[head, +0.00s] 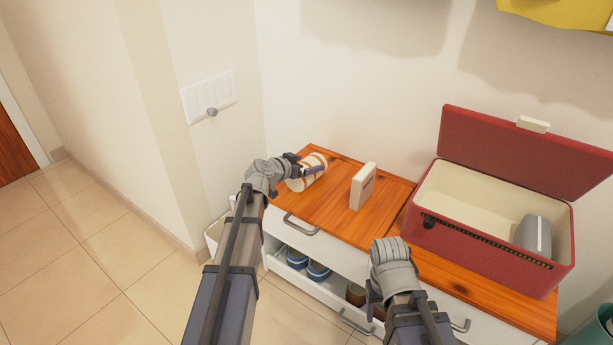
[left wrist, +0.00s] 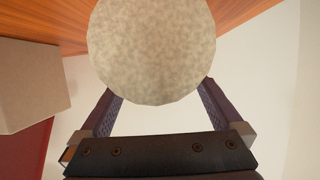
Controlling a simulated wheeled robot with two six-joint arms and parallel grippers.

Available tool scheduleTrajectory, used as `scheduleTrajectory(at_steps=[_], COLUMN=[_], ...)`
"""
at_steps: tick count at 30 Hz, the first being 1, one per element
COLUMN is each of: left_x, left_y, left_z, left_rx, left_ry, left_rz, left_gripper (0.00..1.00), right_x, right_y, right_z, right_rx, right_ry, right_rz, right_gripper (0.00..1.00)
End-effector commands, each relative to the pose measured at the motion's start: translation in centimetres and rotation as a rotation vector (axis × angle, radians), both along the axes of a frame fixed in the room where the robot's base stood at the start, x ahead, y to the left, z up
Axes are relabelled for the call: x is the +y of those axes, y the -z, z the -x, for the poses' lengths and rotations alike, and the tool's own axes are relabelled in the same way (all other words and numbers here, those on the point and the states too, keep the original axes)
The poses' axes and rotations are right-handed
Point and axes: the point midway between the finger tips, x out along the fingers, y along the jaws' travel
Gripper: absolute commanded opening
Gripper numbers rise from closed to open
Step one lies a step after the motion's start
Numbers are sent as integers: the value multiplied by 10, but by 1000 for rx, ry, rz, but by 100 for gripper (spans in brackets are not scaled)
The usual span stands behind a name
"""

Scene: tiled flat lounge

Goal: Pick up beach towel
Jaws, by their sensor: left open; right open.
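The beach towel (head: 306,179) is a cream roll with orange-brown stripes. It lies on the left end of the wooden cabinet top. My left gripper (head: 307,166) is open at the roll, with its fingers around or beside it. My right gripper (head: 374,296) is open and empty in front of the cabinet, well to the right of the towel.
A small cream block (head: 363,186) stands right of the towel, also seen in the left wrist view (left wrist: 28,85). A red cooler box (head: 490,240) with its lid open holds a grey object (head: 533,236). Below, an open drawer (head: 330,290) holds blue shoes (head: 318,270). The wall is close behind.

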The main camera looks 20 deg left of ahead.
Motion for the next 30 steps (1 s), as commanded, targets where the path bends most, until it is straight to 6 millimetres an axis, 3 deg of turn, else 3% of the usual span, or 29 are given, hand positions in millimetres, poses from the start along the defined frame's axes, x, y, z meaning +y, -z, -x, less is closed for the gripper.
scheduleTrajectory(at_steps=[6,27,30], left_x=[0,0,0], left_y=[0,0,0], left_z=[0,0,0], left_rx=[0,0,0], left_ry=[0,0,0], left_rz=[0,0,1], left_gripper=[98,20,20], right_x=[0,0,0], right_y=[0,0,0], right_z=[0,0,0], right_rx=[0,0,0], right_ry=[0,0,0], right_rz=[0,0,0], right_gripper=[62,62,62])
